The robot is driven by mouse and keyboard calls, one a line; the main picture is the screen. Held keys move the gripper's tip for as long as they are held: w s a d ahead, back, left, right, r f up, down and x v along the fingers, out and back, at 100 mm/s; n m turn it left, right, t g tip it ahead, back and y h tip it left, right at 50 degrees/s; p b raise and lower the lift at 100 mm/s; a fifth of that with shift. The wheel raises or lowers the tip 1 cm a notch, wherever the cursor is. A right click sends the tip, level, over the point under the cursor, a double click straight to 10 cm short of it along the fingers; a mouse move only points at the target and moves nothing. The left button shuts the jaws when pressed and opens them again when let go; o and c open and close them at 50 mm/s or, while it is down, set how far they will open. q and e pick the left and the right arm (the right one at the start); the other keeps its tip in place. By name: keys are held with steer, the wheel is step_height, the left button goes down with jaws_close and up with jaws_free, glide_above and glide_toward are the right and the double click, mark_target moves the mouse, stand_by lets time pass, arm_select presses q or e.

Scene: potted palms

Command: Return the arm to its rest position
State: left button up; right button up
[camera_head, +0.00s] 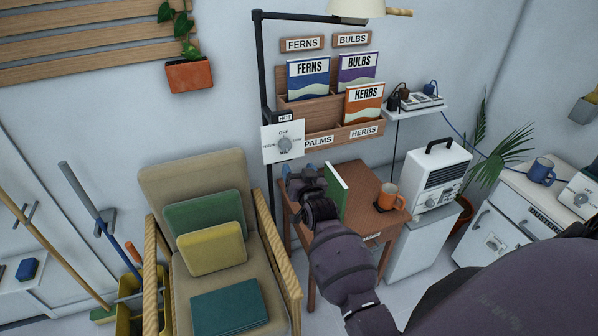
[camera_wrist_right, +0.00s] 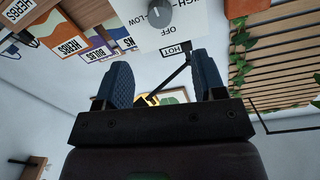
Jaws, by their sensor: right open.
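My right arm reaches up from the lower right in the head view. Its right gripper (camera_head: 305,182) is over the left part of the small wooden table, just below the white dial plate (camera_head: 283,142). In the right wrist view the two blue-padded fingers (camera_wrist_right: 163,78) stand apart with nothing held between them. The dial plate with its grey knob (camera_wrist_right: 160,14) lies beyond the fingertips there, with the HOT tag (camera_wrist_right: 176,50) beside it. My left gripper is not in view.
A rack of books (camera_head: 318,112) hangs above. A cushioned armchair (camera_head: 190,170) stands left. A white heater (camera_head: 437,175) stands right.

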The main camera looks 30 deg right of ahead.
stand_by(0.5)
steer(key=s+a+f+n+g+y+b, duration=0.1)
steer(key=s+f, duration=0.4)
steer(key=s, duration=0.5)
steer(key=s+a+f+n+g+y+b, duration=0.1)
steer(key=s+a+f, duration=0.4)
steer(key=s, duration=0.5)
steer(key=s+a+f+n+g+y+b, duration=0.1)
steer(key=s+a+f+n+g+y, duration=0.1)
steer(key=s+f, duration=0.5)
steer(key=s+a+n+g, duration=0.1)
steer(key=s+n, duration=0.1)
steer(key=s, duration=0.1)
steer(key=shift+a+f+g, duration=0.2)
steer(key=shift+a+g, duration=0.1)
steer(key=shift+g, duration=0.1)
steer(key=shift+s, duration=0.1)
